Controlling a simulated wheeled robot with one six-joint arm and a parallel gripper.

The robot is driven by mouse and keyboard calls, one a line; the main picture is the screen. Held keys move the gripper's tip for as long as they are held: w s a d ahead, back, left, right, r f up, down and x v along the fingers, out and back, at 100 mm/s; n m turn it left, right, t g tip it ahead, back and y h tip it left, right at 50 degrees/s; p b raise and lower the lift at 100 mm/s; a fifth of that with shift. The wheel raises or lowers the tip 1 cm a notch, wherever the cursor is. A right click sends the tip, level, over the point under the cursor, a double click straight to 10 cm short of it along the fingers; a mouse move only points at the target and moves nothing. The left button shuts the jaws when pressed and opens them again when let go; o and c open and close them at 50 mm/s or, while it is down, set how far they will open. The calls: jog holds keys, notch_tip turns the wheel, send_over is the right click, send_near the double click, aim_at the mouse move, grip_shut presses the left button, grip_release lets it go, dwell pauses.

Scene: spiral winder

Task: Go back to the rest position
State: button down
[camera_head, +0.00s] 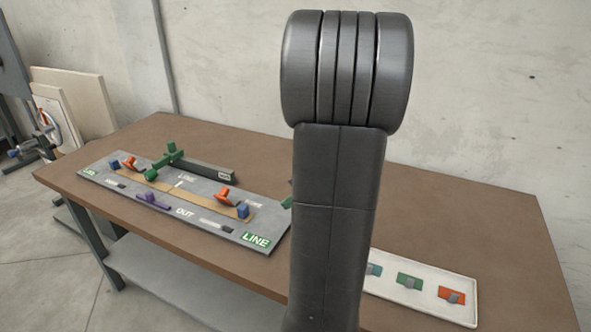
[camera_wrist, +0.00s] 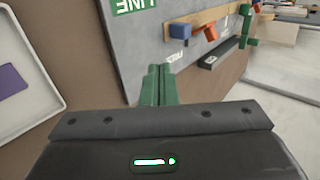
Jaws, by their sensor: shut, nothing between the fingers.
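My gripper (camera_wrist: 157,78) shows in the wrist view as two green fingers pressed together, with nothing between them. It hangs over the brown table near the "LINE" end of the grey board (camera_head: 235,232). In the head view my dark arm stands upright in front and hides most of the gripper; only a bit of green shows at its left edge. The board carries a tan strip (camera_head: 190,195), a green handle-like part (camera_head: 170,160), two orange parts and two blue blocks.
The brown table (camera_head: 470,220) is bare at the back right. A white tray (camera_head: 425,306) with teal, green and orange pieces lies at the front right, partly hidden by my arm. A purple part (camera_head: 153,201) lies on the board. A wall stands behind.

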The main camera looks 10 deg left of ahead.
send_near(247, 215)
jog(key=f, duration=0.4)
jog(key=shift+w+a, duration=0.1)
jog(key=shift+a, duration=0.2)
jog(key=shift+w+a, duration=0.3)
jog(key=shift+a, duration=0.45)
jog(key=shift+w+a, duration=0.35)
jog(key=shift+a, duration=0.45)
jog(key=shift+r, duration=0.1)
